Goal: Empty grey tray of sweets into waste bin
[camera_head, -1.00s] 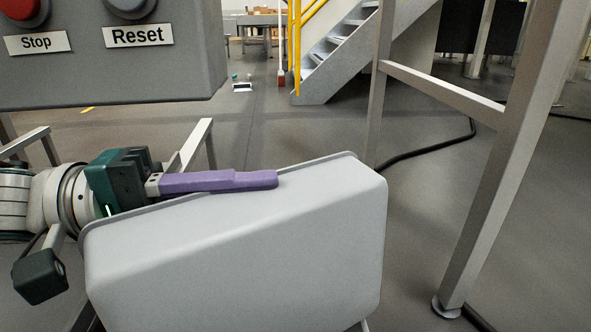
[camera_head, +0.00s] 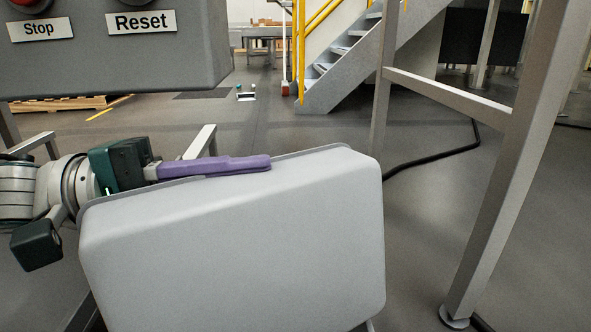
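The grey tray (camera_head: 235,245) is large in the lower middle, tipped up so that its underside faces me and its rim is along the top and left. My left gripper (camera_head: 212,167) comes in from the left, with purple fingers lying along the tray's upper rim. It appears shut on that rim, though the lower finger is hidden behind the tray. No sweets show; the tray's inside faces away from me. The waste bin is not recognisable in view. My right gripper is not in view.
A grey control box with Stop and Reset labels (camera_head: 141,22) hangs at upper left. A metal frame (camera_head: 505,170) stands at right, with a black cable (camera_head: 435,160) on the floor behind it. Stairs with yellow rails (camera_head: 345,60) are further back. Open floor lies between.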

